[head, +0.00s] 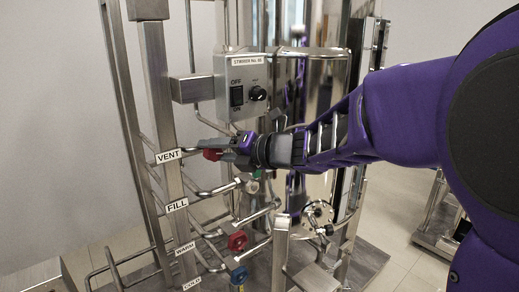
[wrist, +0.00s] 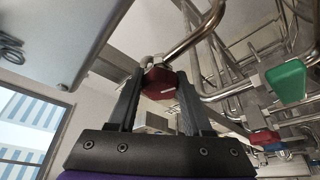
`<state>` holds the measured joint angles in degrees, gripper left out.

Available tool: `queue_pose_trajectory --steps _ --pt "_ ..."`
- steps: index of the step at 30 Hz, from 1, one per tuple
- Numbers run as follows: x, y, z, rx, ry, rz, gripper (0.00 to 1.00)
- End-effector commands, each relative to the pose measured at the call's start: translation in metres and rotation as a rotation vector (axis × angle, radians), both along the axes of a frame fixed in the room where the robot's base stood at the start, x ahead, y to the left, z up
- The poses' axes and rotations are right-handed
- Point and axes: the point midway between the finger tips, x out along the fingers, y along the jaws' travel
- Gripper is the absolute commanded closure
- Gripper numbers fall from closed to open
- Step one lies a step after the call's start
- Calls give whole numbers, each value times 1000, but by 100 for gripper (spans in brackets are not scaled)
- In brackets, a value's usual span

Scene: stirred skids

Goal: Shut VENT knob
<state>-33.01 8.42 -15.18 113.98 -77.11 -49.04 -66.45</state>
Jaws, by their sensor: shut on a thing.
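The VENT label (head: 168,156) is on a steel post in the head view. A red knob (head: 211,155) sits on the pipe just right of that label. My gripper (head: 216,148) reaches in from the right and is shut on this knob. In the wrist view the dark red knob (wrist: 158,83) lies between the two fingers of my gripper (wrist: 158,95), with a bent pipe running up from it. The fingers partly hide the knob in the head view.
A control box (head: 248,85) with a switch and dial is just above my gripper. Below are another red knob (head: 237,241) and a blue knob (head: 239,275). A green handle (wrist: 287,80) shows at right in the wrist view. Steel pipes crowd around.

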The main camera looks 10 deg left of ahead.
Motion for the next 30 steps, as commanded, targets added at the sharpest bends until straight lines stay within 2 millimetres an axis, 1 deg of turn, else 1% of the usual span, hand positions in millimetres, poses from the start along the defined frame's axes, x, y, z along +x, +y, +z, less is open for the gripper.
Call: queue_pose_trajectory --steps 30 --pt "1 -1 -6 641 718 1 100"
